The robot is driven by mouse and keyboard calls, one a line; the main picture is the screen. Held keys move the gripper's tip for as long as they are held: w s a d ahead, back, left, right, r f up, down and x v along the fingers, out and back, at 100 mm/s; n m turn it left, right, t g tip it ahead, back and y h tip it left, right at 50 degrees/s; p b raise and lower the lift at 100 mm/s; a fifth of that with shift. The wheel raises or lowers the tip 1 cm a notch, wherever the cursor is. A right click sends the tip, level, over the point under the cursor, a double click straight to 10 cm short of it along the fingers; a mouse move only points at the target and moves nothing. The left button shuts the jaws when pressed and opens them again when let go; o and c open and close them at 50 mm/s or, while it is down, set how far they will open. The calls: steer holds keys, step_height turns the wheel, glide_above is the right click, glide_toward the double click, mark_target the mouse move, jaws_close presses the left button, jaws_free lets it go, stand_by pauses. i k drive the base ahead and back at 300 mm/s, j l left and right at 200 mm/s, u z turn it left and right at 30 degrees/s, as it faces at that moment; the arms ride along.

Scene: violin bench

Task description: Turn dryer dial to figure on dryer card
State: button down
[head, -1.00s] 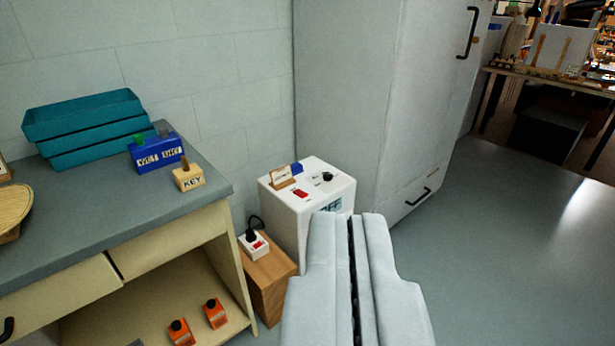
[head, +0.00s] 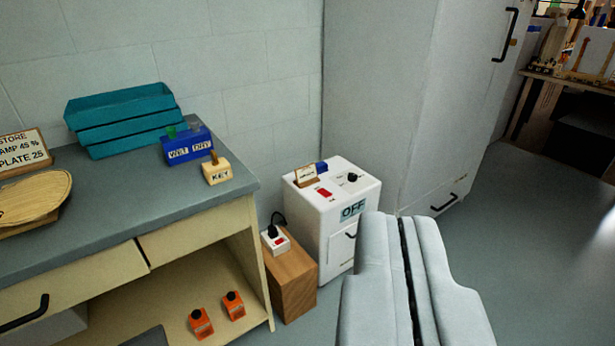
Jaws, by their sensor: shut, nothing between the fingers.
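The dryer (head: 333,222) is a white box on the floor between the bench and the tall cabinet, with an "OFF" label on its front. Its black dial (head: 353,177) is on the top, at the right; the marks round it are too small to read. A red switch (head: 324,193) sits near the top's front edge. A small card in a wooden holder (head: 306,176) stands at the top's left; its writing is not legible. My gripper (head: 388,222) is shut and empty, in front of and to the right of the dryer, apart from the dial.
A wooden block (head: 290,283) with a socket (head: 275,240) and black plug stands left of the dryer. The bench (head: 228,190) holds a blue WET/DRY box (head: 188,148), a KEY block (head: 217,172) and teal trays (head: 125,120). The tall cabinet (head: 385,100) stands behind; floor at right is clear.

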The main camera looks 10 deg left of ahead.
mark_target(352, 177)
steer(key=i, duration=2.25)
